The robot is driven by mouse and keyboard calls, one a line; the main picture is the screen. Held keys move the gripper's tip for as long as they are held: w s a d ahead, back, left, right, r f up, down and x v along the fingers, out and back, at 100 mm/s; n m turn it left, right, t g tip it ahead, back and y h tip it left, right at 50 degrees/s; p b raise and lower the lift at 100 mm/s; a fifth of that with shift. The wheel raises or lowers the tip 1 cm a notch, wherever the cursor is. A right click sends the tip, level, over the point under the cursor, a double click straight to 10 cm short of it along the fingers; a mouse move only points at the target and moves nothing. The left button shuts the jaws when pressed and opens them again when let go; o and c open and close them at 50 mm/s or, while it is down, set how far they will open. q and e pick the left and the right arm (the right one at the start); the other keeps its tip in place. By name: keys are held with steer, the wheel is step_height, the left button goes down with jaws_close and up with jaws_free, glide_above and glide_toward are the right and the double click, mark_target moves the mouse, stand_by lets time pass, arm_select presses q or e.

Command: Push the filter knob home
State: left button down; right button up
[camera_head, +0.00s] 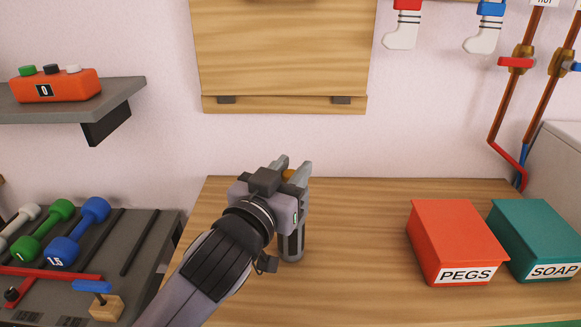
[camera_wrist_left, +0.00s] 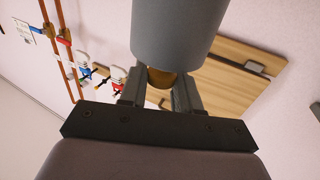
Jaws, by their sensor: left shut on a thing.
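My left gripper (camera_head: 296,169) reaches in over the wooden table and is shut on a small rounded brass-coloured piece (camera_head: 288,174). That piece also shows between the fingers in the left wrist view (camera_wrist_left: 161,79). A large grey cylinder (camera_wrist_left: 178,30) fills the top of that view, in front of the brass-coloured piece. In the head view a dark grey upright cylindrical body (camera_head: 292,240) shows just under the gripper; I cannot tell how it joins the rest. Nothing in view is plainly marked as the filter knob. My right gripper is not in view.
A red PEGS box (camera_head: 452,240) and a teal SOAP box (camera_head: 540,238) stand on the right of the table (camera_head: 360,285). A wooden panel (camera_head: 284,50) hangs on the wall. Dumbbells (camera_head: 78,228) lie on a grey rack at left. The table between gripper and boxes is clear.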

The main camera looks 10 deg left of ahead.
mark_target(286, 181)
arm_select(q)
steer(key=shift+f, duration=0.45)
steer(key=c, duration=0.9)
jaws_free()
steer(key=shift+w, duration=0.1)
steer(key=shift+c, duration=0.2)
steer(key=shift+r, duration=0.1)
steer(key=shift+b+v, duration=0.35)
steer(key=shift+v, duration=3.3)
